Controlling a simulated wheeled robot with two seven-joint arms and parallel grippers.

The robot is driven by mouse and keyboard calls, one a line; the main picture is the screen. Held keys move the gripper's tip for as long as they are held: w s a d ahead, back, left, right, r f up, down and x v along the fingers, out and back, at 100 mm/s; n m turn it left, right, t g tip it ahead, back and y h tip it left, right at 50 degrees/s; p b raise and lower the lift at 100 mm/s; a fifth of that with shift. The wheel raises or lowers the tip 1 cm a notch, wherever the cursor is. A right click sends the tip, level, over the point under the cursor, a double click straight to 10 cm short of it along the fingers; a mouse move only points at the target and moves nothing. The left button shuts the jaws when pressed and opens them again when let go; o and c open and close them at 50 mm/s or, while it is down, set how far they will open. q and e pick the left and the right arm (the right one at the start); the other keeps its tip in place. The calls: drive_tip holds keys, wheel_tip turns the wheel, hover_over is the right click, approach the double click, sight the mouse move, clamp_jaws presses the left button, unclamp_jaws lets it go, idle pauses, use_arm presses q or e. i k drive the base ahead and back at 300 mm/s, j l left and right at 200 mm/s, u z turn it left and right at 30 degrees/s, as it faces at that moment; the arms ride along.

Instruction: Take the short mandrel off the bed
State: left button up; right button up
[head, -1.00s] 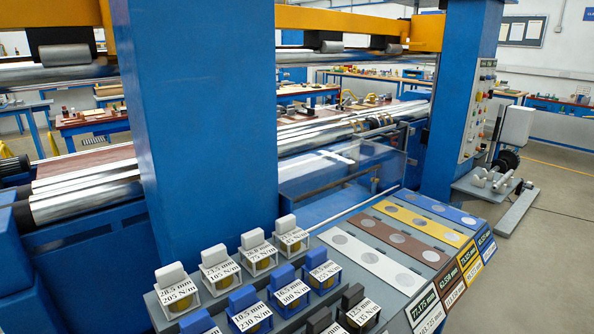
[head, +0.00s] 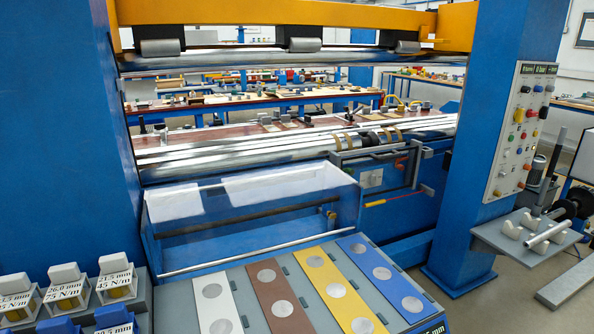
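Neither of my grippers is in view. Long shiny steel rollers (head: 240,150) lie across the bed of the blue winding machine. Toward their right end sits a short dark cylinder with brass-coloured rings (head: 375,138); I cannot tell whether this is the short mandrel. A short silver bar (head: 549,233) lies on a grey shelf (head: 497,239) at the right, beside pale cradle blocks (head: 514,228). I cannot tell for sure which piece is the short mandrel.
A blue post (head: 490,140) with a button panel (head: 522,125) stands right of the bed, another blue post (head: 65,130) at left. A clear guard (head: 255,215) fronts the bed. A sloped rack of coloured strips (head: 285,295) and labelled blocks (head: 70,285) fill the foreground.

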sight(361, 131)
drive_tip(key=i+l+u, duration=0.1)
drive_tip(key=l, duration=0.6)
drive_tip(key=i+l+u, duration=0.1)
drive_tip(key=i+l, duration=0.15)
drive_tip(key=l, duration=0.5)
drive_tip(key=i+l+u, duration=0.15)
drive_tip(key=l, duration=0.55)
drive_tip(key=i+l+u, duration=0.1)
drive_tip(key=l, duration=0.65)
drive_tip(key=l+u, duration=0.1)
drive_tip(key=l, duration=0.65)
drive_tip(key=i+l, duration=0.15)
drive_tip(key=l, duration=0.25)
drive_tip(key=i+l, duration=0.15)
drive_tip(key=l, duration=0.2)
drive_tip(key=i+l, duration=0.2)
drive_tip(key=l, duration=0.2)
drive_tip(key=i+l+u, duration=0.1)
drive_tip(key=l, duration=0.25)
drive_tip(key=i, duration=1.15)
